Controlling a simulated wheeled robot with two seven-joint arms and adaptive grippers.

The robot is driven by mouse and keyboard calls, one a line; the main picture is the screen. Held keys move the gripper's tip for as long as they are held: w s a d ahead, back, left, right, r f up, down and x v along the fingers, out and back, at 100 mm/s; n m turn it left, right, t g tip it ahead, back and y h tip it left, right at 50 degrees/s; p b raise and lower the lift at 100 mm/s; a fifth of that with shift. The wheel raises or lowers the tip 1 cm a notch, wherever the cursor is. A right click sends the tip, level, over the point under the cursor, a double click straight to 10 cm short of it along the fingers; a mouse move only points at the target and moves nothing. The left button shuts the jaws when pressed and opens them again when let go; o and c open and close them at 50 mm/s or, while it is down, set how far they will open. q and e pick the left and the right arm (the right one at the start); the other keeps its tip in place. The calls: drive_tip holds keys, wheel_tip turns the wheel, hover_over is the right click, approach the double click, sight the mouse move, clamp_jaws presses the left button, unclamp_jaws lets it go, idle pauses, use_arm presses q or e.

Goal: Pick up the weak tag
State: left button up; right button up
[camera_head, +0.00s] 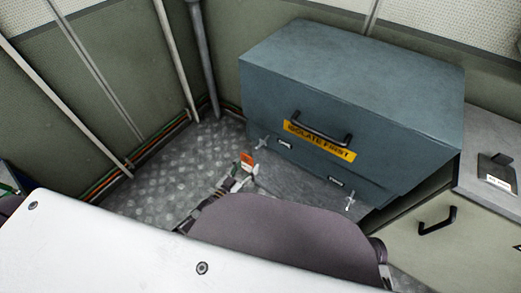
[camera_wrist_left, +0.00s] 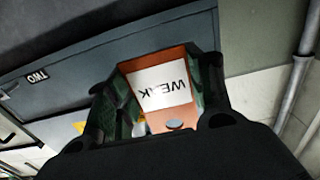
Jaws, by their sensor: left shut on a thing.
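The weak tag (camera_wrist_left: 164,90) is an orange tag with a white label reading WEAK, upside down in the left wrist view. It sits between the two fingers of my left gripper (camera_wrist_left: 160,100), which is shut on it. My right gripper is not in view.
A blue-grey box (camera_head: 340,85) with a black handle and a yellow ISOLATE FIRST label stands behind the gripper. A beige drawer unit (camera_head: 415,235) is at right, with a dark labelled object (camera_head: 495,172) on top. Bare metal plate floor (camera_head: 165,170) lies to the left.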

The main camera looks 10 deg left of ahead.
use_arm(q)
drive_tip(key=shift+p+v, duration=0.4)
drive_tip(key=shift+v, duration=0.4)
idle(0.4)
